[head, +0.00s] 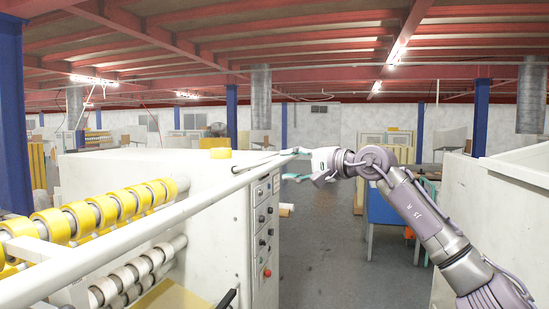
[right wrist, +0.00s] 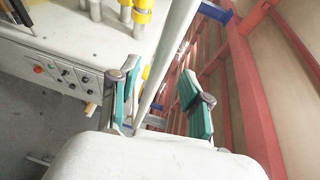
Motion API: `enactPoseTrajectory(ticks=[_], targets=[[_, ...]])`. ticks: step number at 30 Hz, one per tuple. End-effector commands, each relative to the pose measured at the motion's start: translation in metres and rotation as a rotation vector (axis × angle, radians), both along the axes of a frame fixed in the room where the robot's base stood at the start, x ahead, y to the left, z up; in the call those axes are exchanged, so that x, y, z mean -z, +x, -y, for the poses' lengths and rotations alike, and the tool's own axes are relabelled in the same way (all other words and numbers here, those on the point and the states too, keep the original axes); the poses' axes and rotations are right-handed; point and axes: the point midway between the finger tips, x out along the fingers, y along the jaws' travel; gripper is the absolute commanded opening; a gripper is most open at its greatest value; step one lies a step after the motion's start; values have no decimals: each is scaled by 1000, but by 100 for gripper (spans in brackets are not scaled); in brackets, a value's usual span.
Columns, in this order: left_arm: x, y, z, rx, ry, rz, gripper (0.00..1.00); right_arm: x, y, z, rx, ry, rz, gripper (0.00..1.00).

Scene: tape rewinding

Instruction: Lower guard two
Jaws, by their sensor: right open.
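A long white bar (head: 120,245), which looks like the guard, crosses the front of the tape machine (head: 215,200) from the lower left up towards my right gripper (head: 292,164). The bar is raised level with the machine's top edge at its far end. In the right wrist view, the bar (right wrist: 168,62) runs between the two teal-padded fingers of my right gripper (right wrist: 158,85). The fingers are open, one on each side of it. I cannot tell whether either finger touches it. My left gripper is not in view.
Yellow tape rolls (head: 105,208) sit in a row behind the bar, with paler rolls (head: 130,275) below. A control panel (head: 264,225) with knobs and a red button is on the machine's end. A white machine (head: 485,190) stands at right. The floor (head: 335,260) between is clear.

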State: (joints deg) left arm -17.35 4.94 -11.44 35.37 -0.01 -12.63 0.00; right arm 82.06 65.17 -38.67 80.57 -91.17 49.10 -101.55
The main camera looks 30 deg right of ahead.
Motion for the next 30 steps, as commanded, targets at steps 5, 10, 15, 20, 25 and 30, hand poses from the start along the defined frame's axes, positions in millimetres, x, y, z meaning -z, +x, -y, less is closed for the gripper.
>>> enactPoseTrajectory(ticks=[5,10,15,20,25,30], targets=[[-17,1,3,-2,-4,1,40,0,30,-10,-2,3,-1,48],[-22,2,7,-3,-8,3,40,3,44,-14,0,3,0,48],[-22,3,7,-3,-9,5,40,5,48,-15,1,2,0,48],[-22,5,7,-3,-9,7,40,5,48,-15,1,2,0,48],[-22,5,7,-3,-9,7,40,5,48,-15,0,2,0,22],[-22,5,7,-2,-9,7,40,5,48,-15,0,2,0,0]])
